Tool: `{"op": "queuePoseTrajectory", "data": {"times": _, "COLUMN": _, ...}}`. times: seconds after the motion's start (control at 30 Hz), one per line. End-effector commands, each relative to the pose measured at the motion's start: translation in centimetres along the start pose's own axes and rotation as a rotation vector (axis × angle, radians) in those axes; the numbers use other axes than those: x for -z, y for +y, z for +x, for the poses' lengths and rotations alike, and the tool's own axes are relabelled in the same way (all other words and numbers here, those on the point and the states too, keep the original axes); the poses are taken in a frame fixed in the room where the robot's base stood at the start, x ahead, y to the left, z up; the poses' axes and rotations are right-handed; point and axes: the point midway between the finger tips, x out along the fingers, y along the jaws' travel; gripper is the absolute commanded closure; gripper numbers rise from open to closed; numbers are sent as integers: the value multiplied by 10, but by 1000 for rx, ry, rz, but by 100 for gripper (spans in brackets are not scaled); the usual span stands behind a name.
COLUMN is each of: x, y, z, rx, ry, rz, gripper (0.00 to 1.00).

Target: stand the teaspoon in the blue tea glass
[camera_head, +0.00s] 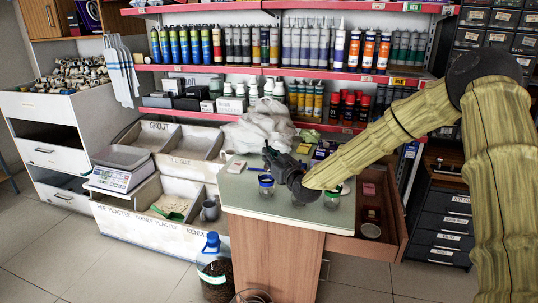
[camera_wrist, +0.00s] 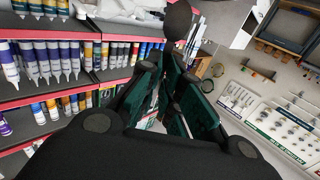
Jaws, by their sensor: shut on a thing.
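My gripper (camera_head: 273,155) is above the counter, tilted, its fingers towards the back left. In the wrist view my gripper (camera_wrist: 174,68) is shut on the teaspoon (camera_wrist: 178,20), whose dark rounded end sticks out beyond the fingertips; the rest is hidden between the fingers. In the head view the spoon is too small to make out. The blue tea glass (camera_head: 266,187) stands upright on the counter, just below and left of my gripper, apart from it.
An open drawer (camera_head: 370,232) is at the right. Shelves of tubes rise behind. The counter's front left is clear.

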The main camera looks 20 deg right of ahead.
Motion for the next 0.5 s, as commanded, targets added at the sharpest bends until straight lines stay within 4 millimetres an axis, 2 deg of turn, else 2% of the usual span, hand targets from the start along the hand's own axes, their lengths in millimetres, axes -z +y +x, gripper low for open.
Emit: {"op": "queuePoseTrajectory", "data": {"times": 0.5, "x": -33, "y": 0, "z": 0, "rx": 0, "ry": 0, "rz": 0, "gripper": 100}}
